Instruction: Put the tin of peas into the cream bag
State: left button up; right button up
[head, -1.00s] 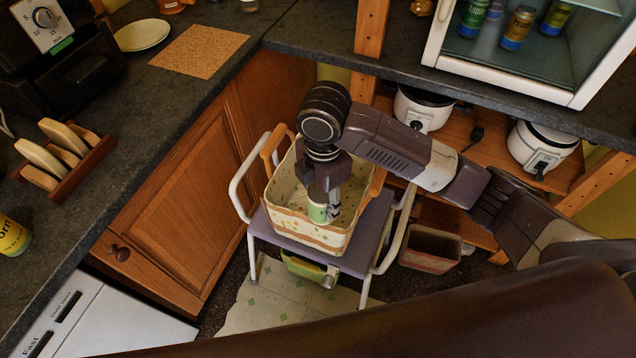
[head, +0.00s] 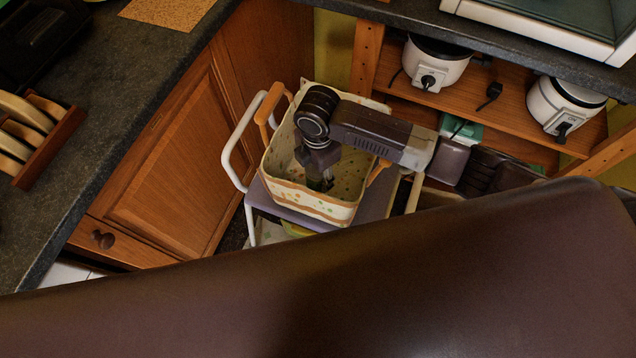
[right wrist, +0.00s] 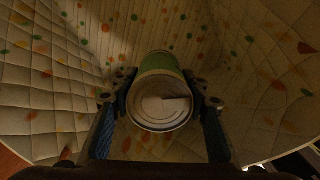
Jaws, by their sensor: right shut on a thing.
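My right gripper (head: 321,183) reaches down inside the bag. In the right wrist view my right gripper (right wrist: 161,88) is shut on the tin of peas (right wrist: 160,108), a green-sided tin with its bare metal end towards the camera. The bag's quilted, dotted lining surrounds tin and fingers there. I cannot tell whether the tin touches the bag's bottom. In the head view the tin is mostly hidden. My left gripper is not in view.
A dark counter (head: 105,110) with a wooden rack (head: 45,145) runs along the left above a wooden cupboard (head: 165,160). White cookers (head: 435,68) stand on a shelf behind the stool. My own brown body part covers the foreground.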

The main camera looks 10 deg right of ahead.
aim_at(318, 186)
jog(key=shift+f, duration=3.2)
jog(key=shift+f+b, duration=0.2)
jog(key=shift+b, duration=0.1)
jog(key=o, duration=1.4)
notch_tip(318, 186, up, 12)
jog(key=shift+r+p, duration=0.2)
jog(key=shift+p, duration=0.3)
